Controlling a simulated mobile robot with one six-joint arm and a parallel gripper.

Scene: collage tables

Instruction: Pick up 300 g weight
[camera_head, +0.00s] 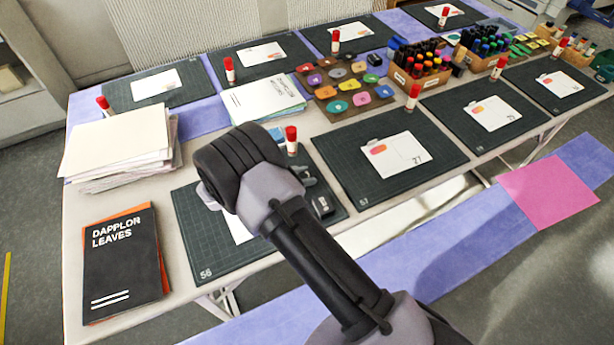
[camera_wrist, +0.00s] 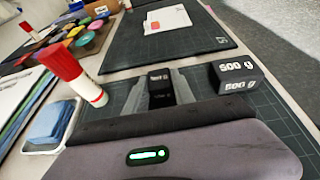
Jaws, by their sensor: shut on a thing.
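In the wrist view, a small black block-shaped weight (camera_wrist: 160,84) sits between the two grey fingers of my gripper (camera_wrist: 155,92). The fingers are shut on it. Pale lettering shows on it but is too small to read surely; it is smaller than the black 500 g weight (camera_wrist: 237,77) standing apart to its right. In the head view, my gripper (camera_head: 306,176) is low over the dark cutting mat (camera_head: 190,220), mostly behind my arm. The 500 g weight (camera_head: 322,205) is near it on the mat; the held weight cannot be made out there.
A red-capped glue stick (camera_wrist: 80,75) stands left of my gripper, with a small tray holding a blue block (camera_wrist: 50,122) nearby. A paper stack (camera_head: 120,150) and a dark book (camera_head: 122,262) lie left.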

